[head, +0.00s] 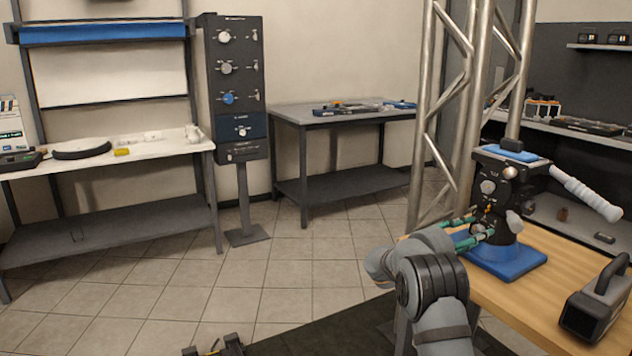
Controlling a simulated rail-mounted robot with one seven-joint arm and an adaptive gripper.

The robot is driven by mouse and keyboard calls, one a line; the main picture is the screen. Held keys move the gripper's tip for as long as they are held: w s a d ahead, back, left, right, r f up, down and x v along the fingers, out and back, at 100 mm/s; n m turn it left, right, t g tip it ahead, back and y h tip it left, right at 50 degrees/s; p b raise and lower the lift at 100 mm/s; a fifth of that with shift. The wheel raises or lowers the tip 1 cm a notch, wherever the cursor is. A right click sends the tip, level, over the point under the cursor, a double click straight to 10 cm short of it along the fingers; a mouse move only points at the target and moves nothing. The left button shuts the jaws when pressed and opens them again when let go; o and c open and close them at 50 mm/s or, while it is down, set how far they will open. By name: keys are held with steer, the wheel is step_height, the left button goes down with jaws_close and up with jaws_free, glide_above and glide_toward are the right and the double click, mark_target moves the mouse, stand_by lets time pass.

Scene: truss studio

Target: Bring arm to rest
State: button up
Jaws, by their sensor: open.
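My grey arm (436,290) rises from the lower right of the head view and bends towards the workbench. My gripper (483,225) appears as two teal-green fingers, spread apart with a gap between them. They point right at the front of a black device with knobs (490,188). The device stands upright on a blue base plate (511,262) and has a blue top and a pale handle (588,192) to the right. I see nothing held between the fingers. I cannot tell whether the fingertips touch the device.
The wooden workbench (545,290) carries a dark boxy unit with a handle (597,302). A metal truss (432,120) stands just behind my arm. A control panel on a post (236,90), a side table (345,115) and a white bench (150,160) stand further back.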

steer(key=m, duration=0.2)
steer(key=shift+a+r+m+p, duration=0.2)
steer(key=shift+m+p, duration=0.1)
steer(key=shift+m, duration=0.6)
steer(key=m+p, duration=0.3)
steer(key=m, duration=0.1)
steer(key=shift+r+m, duration=0.1)
steer(key=shift+m, duration=0.2)
steer(key=m+p, duration=0.4)
steer(key=p, duration=0.1)
steer(key=m+p, duration=0.4)
steer(key=shift+w, duration=0.1)
steer(key=shift+a+f, duration=0.35)
steer(key=shift+a, duration=0.05)
steer(key=shift+v, duration=0.9)
steer(key=shift+d, duration=0.1)
